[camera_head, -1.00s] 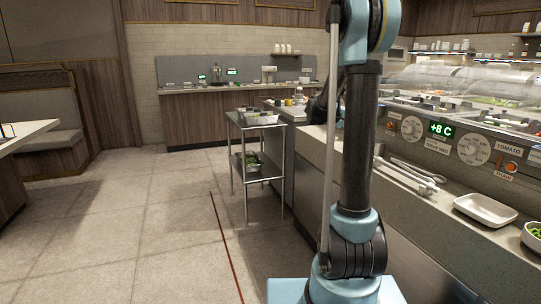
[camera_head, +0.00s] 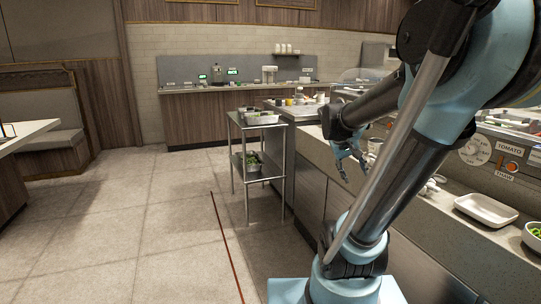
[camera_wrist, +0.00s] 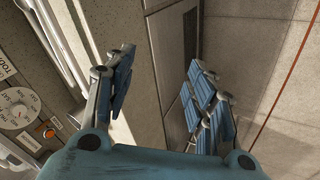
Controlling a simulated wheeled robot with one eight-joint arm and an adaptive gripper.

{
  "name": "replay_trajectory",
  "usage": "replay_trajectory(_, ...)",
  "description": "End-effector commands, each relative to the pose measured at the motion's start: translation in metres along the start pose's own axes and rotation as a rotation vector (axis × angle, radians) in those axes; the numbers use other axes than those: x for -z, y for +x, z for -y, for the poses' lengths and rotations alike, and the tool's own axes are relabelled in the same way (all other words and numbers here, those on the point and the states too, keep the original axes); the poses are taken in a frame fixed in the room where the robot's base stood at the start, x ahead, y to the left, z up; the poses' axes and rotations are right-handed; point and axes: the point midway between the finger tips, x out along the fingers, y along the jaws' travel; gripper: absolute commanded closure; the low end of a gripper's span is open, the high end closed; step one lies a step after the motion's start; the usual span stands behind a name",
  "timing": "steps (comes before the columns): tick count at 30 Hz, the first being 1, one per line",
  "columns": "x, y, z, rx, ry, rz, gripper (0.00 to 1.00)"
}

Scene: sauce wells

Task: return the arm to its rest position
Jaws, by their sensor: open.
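My gripper (camera_head: 352,168) shows in the head view at the end of my bent arm, fingers pointing down, near the front edge of the counter (camera_head: 318,150). In the wrist view my gripper (camera_wrist: 160,100) has its blue-padded fingers spread wide apart. Nothing is between them; the counter's edge and front panel show beyond. My gripper is open and empty.
A metal cart (camera_head: 258,160) with trays stands left of the counter. A white tray (camera_head: 486,210) and a bowl with greens (camera_head: 534,236) sit on the counter at right. A control panel with a dial (camera_wrist: 18,112) is at the wrist view's left. The floor at left is clear.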

Motion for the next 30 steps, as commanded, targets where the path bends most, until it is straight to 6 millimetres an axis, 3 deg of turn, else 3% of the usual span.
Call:
replay_trajectory(6, -0.063, 0.001, 0.041, 0.146, 0.016, 0.025, 0.5)
replay_trajectory(15, -0.136, 0.005, 0.1, 0.342, 0.032, 0.052, 0.5)
replay_trajectory(21, -0.163, 0.007, 0.125, 0.423, 0.037, 0.062, 0.5)
replay_trajectory(30, -0.169, 0.008, 0.131, 0.443, 0.039, 0.064, 0.5)
